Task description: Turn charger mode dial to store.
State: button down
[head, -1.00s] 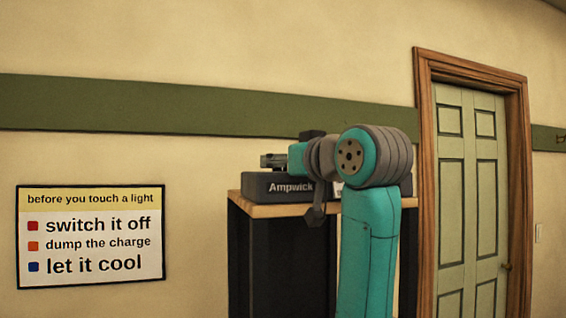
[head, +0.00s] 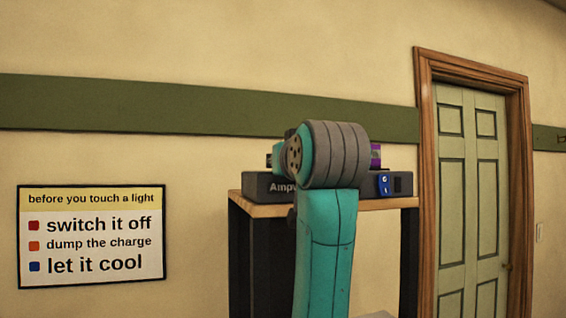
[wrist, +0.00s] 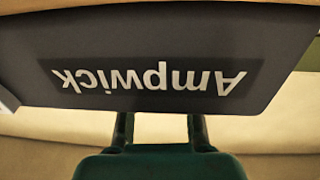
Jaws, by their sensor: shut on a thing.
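The charger (head: 265,187) is a dark grey box lettered "Ampwick" on the wooden top of a stand. My arm covers the middle of its front in the head view. In the wrist view the charger (wrist: 215,35) fills the upper part, its lettering upside down. My gripper (wrist: 160,122) comes up from the bottom there, its two dark fingers meeting the charger's edge. Their tips are hidden, and so is what they hold. I cannot make out the mode dial or its setting in either view.
A blue switch (head: 383,184) is on the charger's right front, and a purple item (head: 376,156) shows above it. The stand's wooden top (head: 268,211) lies under the charger. A wall sign (head: 90,235) hangs left, and a green door (head: 468,190) is right.

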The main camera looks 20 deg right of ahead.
jog(key=shift+a+m+g+h, duration=0.15)
jog(key=shift+m+g+h, duration=0.25)
jog(key=shift+m+h, duration=1.25)
jog(key=shift+h, duration=0.65)
jog(key=c, duration=0.8)
grip_release()
jog(key=shift+c, duration=0.2)
jog(key=v, duration=1.2)
jog(key=shift+r, duration=0.1)
